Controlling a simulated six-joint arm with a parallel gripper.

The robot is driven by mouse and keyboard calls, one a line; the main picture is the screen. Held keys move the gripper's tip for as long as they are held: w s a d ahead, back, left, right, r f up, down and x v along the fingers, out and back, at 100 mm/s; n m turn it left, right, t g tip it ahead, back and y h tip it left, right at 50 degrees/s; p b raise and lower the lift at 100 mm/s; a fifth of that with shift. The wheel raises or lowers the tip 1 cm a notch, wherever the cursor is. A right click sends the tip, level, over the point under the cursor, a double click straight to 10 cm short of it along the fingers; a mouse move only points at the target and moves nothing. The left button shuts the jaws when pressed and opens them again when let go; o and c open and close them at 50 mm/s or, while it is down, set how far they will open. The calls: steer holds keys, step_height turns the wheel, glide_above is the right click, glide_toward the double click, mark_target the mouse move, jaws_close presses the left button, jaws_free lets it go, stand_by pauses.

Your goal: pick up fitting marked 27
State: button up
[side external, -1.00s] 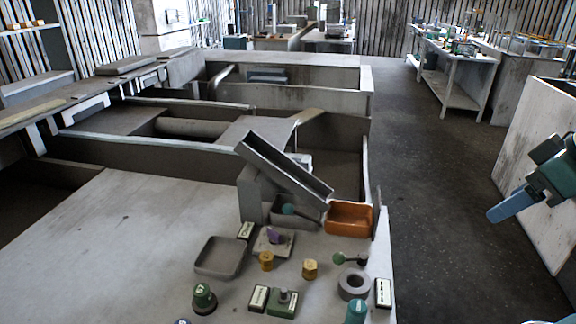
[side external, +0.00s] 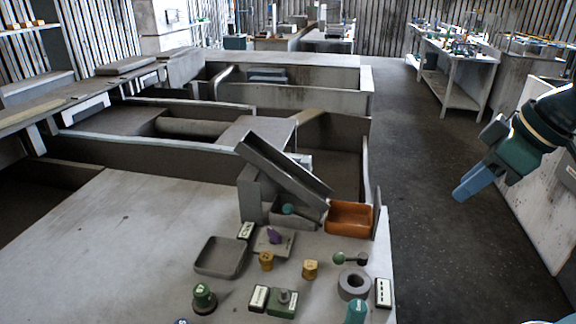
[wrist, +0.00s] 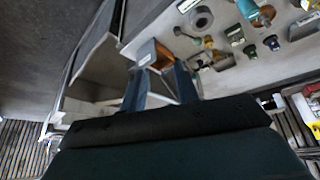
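I cannot read a 27 on any fitting in either view. Candidates on the bench are a green fitting with a pale mark (side external: 203,298), two yellow fittings (side external: 267,261) (side external: 310,269), a teal fitting (side external: 355,312) and a green-and-grey one (side external: 284,301). My gripper (side external: 466,192) has blue fingers and hangs over the floor right of the bench, apart from all fittings. The wrist view shows its fingers (wrist: 160,82) spread, with nothing held between them.
An orange tray (side external: 349,219) and an upright plate (side external: 376,214) stand near the bench's right edge, beside a sloping grey chute (side external: 285,167). A grey tray (side external: 221,258) and grey ring (side external: 353,284) sit among the parts. The bench's left front is clear.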

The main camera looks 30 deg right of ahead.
steer(key=w+a+f+n+g+y, duration=0.1)
steer(key=w+a+f+n+y, duration=0.1)
steer(key=w+a+n, duration=0.6)
steer(key=n+g+y, duration=0.2)
steer(key=n+y, duration=0.1)
glide_toward(267, 256)
steer(key=v, duration=0.3)
steer(key=shift+w+r, duration=0.1)
steer(key=shift+r, duration=0.2)
steer(key=shift+x, duration=4.25)
steer(key=shift+d+f, duration=0.1)
steer(key=shift+d, duration=0.1)
steer(key=shift+f, duration=0.1)
steer(key=shift+m, duration=0.3)
steer(key=shift+x, duration=2.55)
steer(key=shift+a, duration=0.1)
